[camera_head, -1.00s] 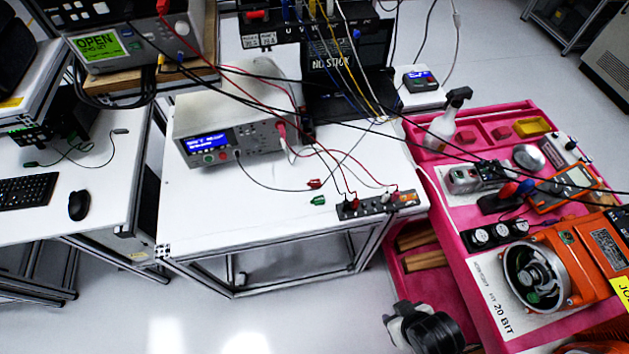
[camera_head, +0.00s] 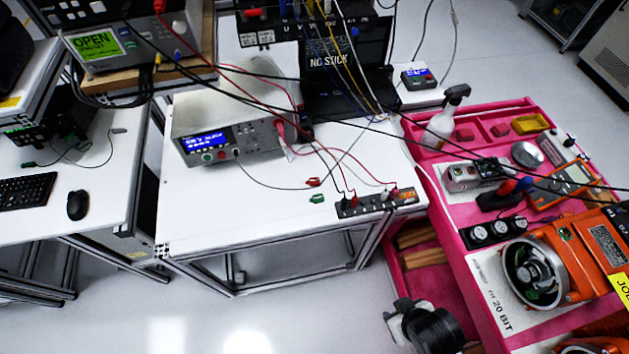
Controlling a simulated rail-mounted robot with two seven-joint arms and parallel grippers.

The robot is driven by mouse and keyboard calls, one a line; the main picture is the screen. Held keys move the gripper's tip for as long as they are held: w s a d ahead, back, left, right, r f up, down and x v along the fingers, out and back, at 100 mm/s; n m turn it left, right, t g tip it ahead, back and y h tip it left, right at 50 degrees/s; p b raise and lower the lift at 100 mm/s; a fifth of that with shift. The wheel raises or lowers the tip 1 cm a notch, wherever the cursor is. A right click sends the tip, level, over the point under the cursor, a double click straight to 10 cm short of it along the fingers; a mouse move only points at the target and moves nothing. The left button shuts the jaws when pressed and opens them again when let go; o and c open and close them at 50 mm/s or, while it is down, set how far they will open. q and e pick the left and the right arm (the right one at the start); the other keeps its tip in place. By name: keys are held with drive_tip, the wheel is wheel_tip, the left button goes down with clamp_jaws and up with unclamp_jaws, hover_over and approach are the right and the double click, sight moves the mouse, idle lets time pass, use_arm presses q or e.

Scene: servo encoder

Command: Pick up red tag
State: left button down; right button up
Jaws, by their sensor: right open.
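A small red tag-like piece (camera_head: 314,182) lies on the white bench (camera_head: 225,208), just above a similar green piece (camera_head: 317,198). They are too small to tell their exact shape. More red pieces (camera_head: 463,135) sit in a compartment of the pink cart at the right. My right gripper (camera_head: 397,318) is at the bottom, over the floor beside the pink cart, and holds nothing that I can see. It is open, low and apart from the bench and the red pieces. My left gripper is not in view.
A power supply (camera_head: 225,140) and a terminal strip (camera_head: 375,202) with cables stand on the bench. Red and black leads hang across it. The front left bench top is clear.

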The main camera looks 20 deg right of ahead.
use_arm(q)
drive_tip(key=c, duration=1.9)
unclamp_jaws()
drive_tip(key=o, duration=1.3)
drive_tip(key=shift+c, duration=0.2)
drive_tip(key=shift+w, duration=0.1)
